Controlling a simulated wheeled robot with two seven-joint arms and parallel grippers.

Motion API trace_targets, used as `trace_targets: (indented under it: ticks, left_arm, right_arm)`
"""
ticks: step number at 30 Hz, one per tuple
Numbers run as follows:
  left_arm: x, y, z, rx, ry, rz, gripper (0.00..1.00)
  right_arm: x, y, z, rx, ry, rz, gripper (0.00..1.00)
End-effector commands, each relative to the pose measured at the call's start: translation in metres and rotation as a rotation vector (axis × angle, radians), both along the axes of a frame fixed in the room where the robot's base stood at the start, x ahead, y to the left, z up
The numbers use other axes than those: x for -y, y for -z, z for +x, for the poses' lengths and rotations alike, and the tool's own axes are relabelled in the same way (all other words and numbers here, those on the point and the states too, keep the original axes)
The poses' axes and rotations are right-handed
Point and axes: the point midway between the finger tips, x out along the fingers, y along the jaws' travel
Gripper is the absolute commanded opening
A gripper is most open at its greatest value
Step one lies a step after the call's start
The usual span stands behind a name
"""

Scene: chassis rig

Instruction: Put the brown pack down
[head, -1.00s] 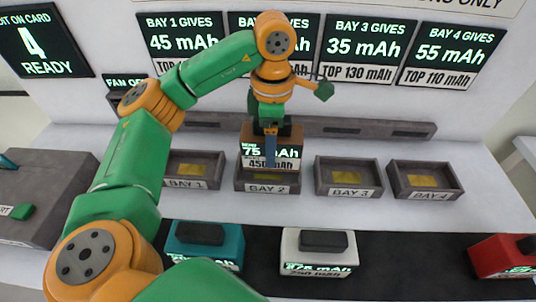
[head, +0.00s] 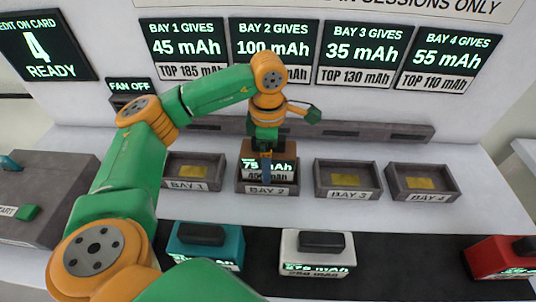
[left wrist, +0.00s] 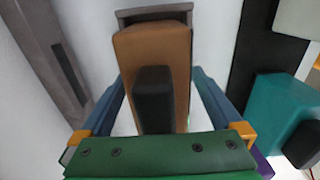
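The brown pack (head: 283,158) is upright at bay 2 (head: 267,190), its lower part behind the bay's front wall. Its lit label reads 75 mAh. Whether its underside touches the bay floor is hidden. My left gripper (head: 266,165) is above it with fingers pointing down. My right gripper is not in view.
Bay 1 (head: 193,158), bay 3 (head: 347,164) and bay 4 (head: 422,168) are empty. A teal pack (head: 205,253), a white pack (head: 318,264) and a red pack (head: 492,262) stand on the black strip in front. A grey box (head: 50,185) stands at left.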

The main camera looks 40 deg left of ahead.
Motion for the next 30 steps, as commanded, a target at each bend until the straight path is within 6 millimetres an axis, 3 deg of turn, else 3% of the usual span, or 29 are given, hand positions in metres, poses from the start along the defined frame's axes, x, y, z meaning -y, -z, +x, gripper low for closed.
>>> trace_targets:
  ticks: [5,9,16,21,30]
  left_arm:
    - [0.0,-0.019,0.001,0.006,-0.001,-0.001,1.0]
    - [0.001,-0.053,0.001,0.007,0.001,-0.002,1.0]
    - [0.0,-0.111,0.001,0.004,-0.002,0.0,1.0]
    - [0.0,-0.123,0.0,0.001,0.0,0.0,1.0]
    - [0.001,-0.122,0.0,0.001,0.0,-0.001,1.0]
  right_arm:
    - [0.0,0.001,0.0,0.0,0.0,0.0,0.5]
    - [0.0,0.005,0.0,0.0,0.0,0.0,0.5]
    - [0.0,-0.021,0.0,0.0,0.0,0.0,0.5]
    - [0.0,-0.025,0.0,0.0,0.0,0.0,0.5]
    - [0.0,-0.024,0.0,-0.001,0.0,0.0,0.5]
